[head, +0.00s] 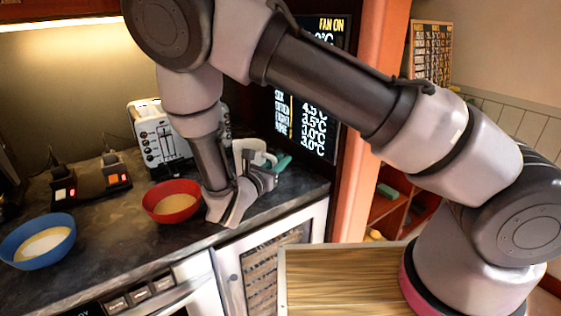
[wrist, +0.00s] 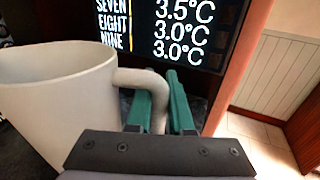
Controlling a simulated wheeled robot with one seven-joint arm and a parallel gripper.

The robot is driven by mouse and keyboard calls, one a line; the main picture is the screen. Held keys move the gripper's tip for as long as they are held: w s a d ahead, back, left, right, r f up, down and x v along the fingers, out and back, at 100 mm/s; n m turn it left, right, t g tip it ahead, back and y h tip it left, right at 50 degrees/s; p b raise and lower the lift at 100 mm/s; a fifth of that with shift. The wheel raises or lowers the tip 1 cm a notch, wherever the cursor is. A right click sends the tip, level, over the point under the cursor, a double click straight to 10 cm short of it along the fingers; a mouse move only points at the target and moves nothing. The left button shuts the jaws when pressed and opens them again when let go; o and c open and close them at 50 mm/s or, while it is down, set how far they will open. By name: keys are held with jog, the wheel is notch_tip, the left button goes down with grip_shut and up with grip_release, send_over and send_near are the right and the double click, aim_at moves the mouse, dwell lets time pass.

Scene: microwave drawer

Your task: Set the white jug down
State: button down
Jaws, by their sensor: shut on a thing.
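The white jug (wrist: 55,100) fills the left of the wrist view, upright, with its handle pointing right. My gripper (wrist: 160,98) has its green fingers on either side of the jug's handle and is shut on it. In the head view the jug (head: 252,150) shows partly behind my wrist, over the right end of the dark counter (head: 290,195). My gripper (head: 283,164) is beside it on the right. The jug's base is hidden, so I cannot tell if it touches the counter.
A red bowl (head: 172,202) stands left of my wrist, and a blue bowl (head: 37,241) is farther left. A white toaster (head: 158,138) stands behind. A screen (head: 310,110) with temperatures is close behind the jug. Counter between the bowls is clear.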

jog(key=c, duration=0.8)
grip_release()
jog(key=shift+f, duration=0.15)
